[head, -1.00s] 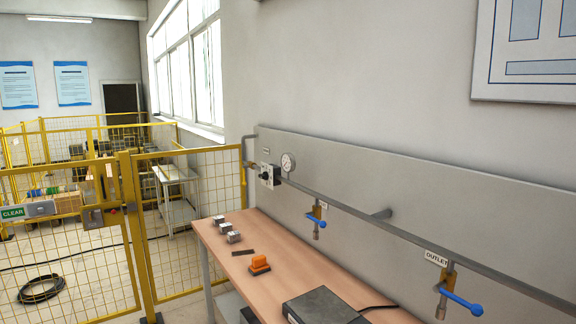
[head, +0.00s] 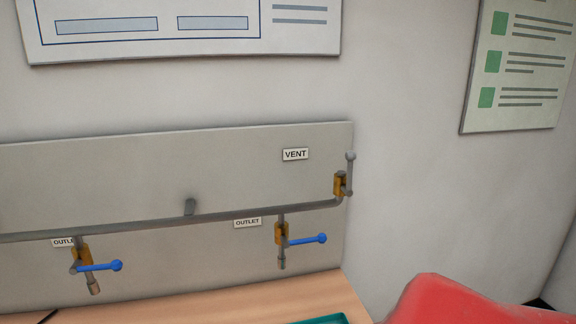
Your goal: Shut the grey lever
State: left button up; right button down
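The grey lever (head: 350,170) is on the brass valve (head: 340,184) at the right end of the pipe. It points upward, with a round knob at its top. The pipe bends up into this valve beside the label VENT (head: 295,154). Neither of my grippers is in the head view, so I cannot see whether they are open or shut.
Two blue levers, one at the middle outlet (head: 307,240) and one further left (head: 100,266), stick out to the right from the grey pipe (head: 140,225). A wooden table (head: 310,294) with a teal tray edge (head: 325,319) is below. A red object (head: 455,302) fills the lower right.

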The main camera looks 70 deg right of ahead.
aim_at(350, 156)
jog(key=z, duration=2.55)
